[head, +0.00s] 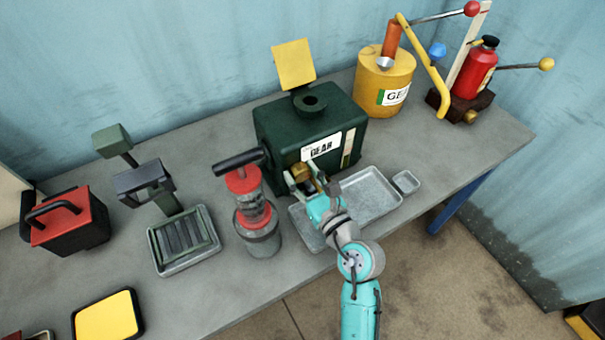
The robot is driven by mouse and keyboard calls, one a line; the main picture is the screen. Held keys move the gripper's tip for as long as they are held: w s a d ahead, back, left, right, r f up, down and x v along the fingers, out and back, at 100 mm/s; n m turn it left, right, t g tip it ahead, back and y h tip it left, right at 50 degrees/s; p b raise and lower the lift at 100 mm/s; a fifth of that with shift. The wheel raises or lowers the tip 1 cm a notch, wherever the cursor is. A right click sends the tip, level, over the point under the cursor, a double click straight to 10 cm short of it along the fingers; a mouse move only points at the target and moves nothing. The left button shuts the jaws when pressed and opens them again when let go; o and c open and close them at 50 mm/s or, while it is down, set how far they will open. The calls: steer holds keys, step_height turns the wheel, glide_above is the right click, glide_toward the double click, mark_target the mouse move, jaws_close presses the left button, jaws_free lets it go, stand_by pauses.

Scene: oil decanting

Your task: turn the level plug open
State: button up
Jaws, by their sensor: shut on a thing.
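The dark green tank (282,124) with a white GEAR label (321,147) stands at the middle of the bench. A brass-coloured plug (299,172) shows low on its front face. My gripper (309,178) reaches up to this plug from the front and is shut on it. The fingers and arm hide part of the plug and the tank's lower front. I cannot tell how far the plug is turned. A pale vertical strip (348,148) is on the tank's front, right of the label. A yellow flap (294,64) stands raised above the tank's top opening (309,102).
A shallow metal tray (374,187) lies below my gripper, with a small dish (405,182) beside it. A red-capped pump canister (259,235) stands close at left. A yellow GEAR drum (384,82) and red bottle (475,72) stand at back right. A slatted tray (184,240) is further left.

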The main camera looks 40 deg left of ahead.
steer(key=m, duration=0.4)
stand_by(0.4)
steer(key=o, duration=1.2)
steer(key=shift+c, duration=0.2)
steer(key=v, duration=1.1)
steer(key=shift+d+f, duration=0.1)
steer(key=shift+d, duration=0.2)
steer(key=shift+s+d, duration=0.15)
